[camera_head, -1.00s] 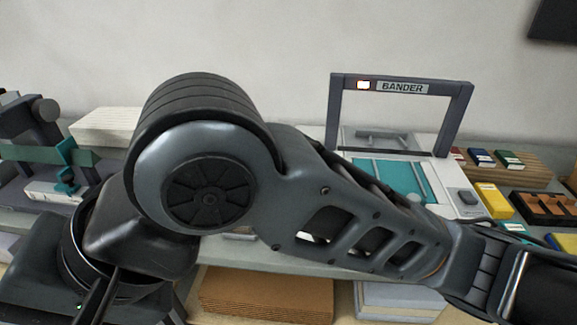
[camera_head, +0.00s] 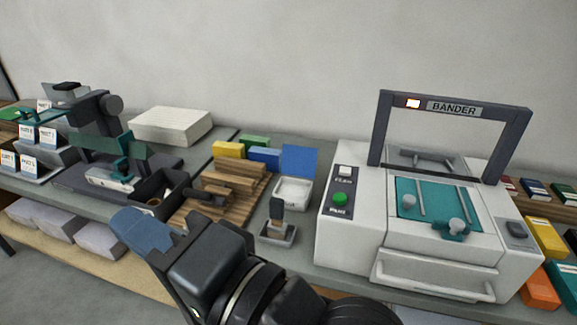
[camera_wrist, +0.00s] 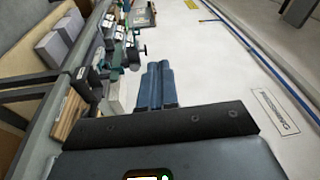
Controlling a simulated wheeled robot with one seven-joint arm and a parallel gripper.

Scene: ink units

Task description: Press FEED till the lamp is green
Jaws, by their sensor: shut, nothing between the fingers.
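The white BANDER machine (camera_head: 350,235) stands on the bench at the right in the head view. On its left panel are a white button (camera_head: 345,171) and a round green button (camera_head: 340,198); their small labels are hard to read, so I cannot tell which is FEED. A lamp (camera_head: 413,103) on the dark arch left of the BANDER sign glows whitish with an orange edge, not green. My gripper (camera_head: 143,229) is shut and empty, in front of the bench and well left of the machine. Its blue-grey fingers (camera_wrist: 160,85) show together in the wrist view.
A small stamp-like tool (camera_head: 277,220) and a white tray (camera_head: 292,192) stand left of the machine. A slatted wooden rack (camera_head: 225,190) and a dark press (camera_head: 90,150) are farther left. Colored blocks (camera_head: 545,237) lie to the machine's right. Space above the bench is clear.

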